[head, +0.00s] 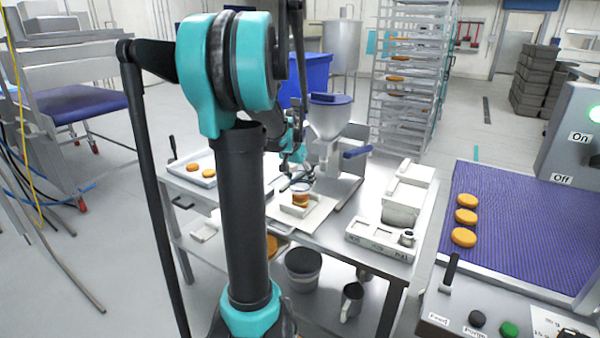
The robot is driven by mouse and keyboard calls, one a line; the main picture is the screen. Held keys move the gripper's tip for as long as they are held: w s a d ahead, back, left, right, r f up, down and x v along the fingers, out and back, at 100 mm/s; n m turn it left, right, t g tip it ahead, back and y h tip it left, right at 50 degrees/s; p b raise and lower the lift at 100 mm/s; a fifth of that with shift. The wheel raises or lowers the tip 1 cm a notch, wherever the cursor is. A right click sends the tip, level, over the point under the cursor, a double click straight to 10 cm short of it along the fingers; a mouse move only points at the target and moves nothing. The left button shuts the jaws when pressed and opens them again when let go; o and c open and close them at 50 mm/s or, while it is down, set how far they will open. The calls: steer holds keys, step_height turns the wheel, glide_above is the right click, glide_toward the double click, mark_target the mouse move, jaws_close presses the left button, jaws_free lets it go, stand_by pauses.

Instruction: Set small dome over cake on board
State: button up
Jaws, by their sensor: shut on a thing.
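A small golden cake (301,199) sits on a pale square board (297,211) on the steel table, in front of the funnel machine. A small pale, see-through piece, which looks like the small dome (302,186), is at the top of the cake. My gripper (298,179) is shut on it from above and the left. The picture is too small to tell whether the dome's rim touches the board or how far it encloses the cake. My arm hides part of the table to the left.
The funnel machine (331,118) stands close behind the cake. A tray (190,166) with round cakes lies at the left. A labelled white rack (380,240) and a white box (402,202) are at the right. A purple conveyor (520,225) carries several cakes.

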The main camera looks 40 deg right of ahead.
steer(key=shift+f, duration=3.35)
steer(key=shift+f, duration=0.25)
steer(key=o, duration=1.1)
steer(key=shift+o, duration=0.8)
steer(key=shift+r, duration=0.1)
steer(key=shift+r, duration=3.45)
